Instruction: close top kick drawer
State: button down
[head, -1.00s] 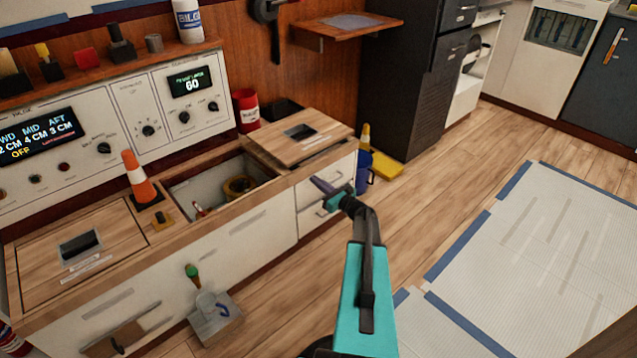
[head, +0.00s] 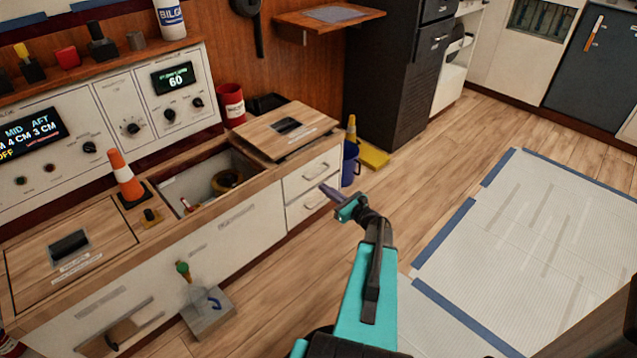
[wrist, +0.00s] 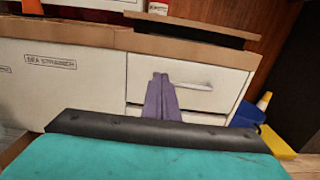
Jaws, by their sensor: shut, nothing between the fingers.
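The top kick drawer (head: 312,172) is the upper of two white drawers at the right end of the wooden-topped bench. It has a pale bar handle. A lower drawer (head: 306,205) sits right below it. In the wrist view the top drawer front (wrist: 222,97) faces me, with its handle (wrist: 192,84) just right of my fingers. I cannot tell whether it stands out from the bench. My gripper (head: 328,190) has purple fingers, shut and empty, in front of the drawers. They also show in the wrist view (wrist: 162,92), covering part of the drawer front. No contact is clear.
A hatch lid (head: 285,130) lies on the bench top above the drawers, beside an open bin (head: 205,180). A blue bucket (head: 350,165) and a yellow wet-floor piece (head: 372,156) stand right of the drawers. A grey block (head: 208,315) is on the floor. Floor before the drawers is clear.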

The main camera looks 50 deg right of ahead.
jog(key=shift+s, duration=1)
jog(key=shift+a, duration=0.1)
